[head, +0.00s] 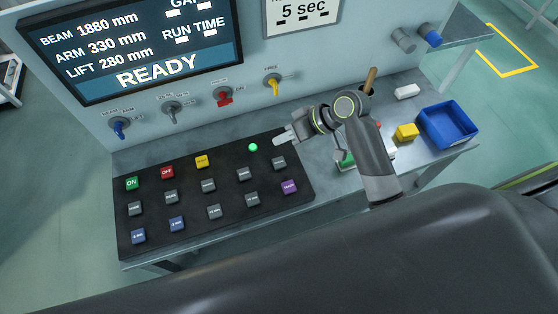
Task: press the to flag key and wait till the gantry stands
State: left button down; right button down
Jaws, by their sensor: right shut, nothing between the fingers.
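A black key panel (187,238) lies on the grey bench, with a green ON key (132,183), a red OFF key (167,172), a yellow key (202,161), several grey keys, blue keys and a purple key (289,187). Most small labels are too blurred to read, so I cannot tell which is the to flag key. A green lamp (253,147) glows. My right gripper (279,139) is shut and empty, over the panel's far right corner beside the lamp. The screen (130,40) reads BEAM 1880 mm, ARM 330 mm, LIFT 280 mm and READY. The gantry and my left gripper are not in view.
Blue, grey, red and yellow switches (273,84) line the upright panel. A sign (302,12) reads 5 sec. To the right on the bench are a blue bin (447,125), a yellow block (407,132) and a white block (407,91). A brown handle (370,80) stands behind my right arm.

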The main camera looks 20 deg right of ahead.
jog(key=b, duration=0.8)
send_over(283, 163)
jog(key=shift+f, duration=4.35)
jog(key=shift+f, duration=0.15)
jog(key=shift+f, duration=0.3)
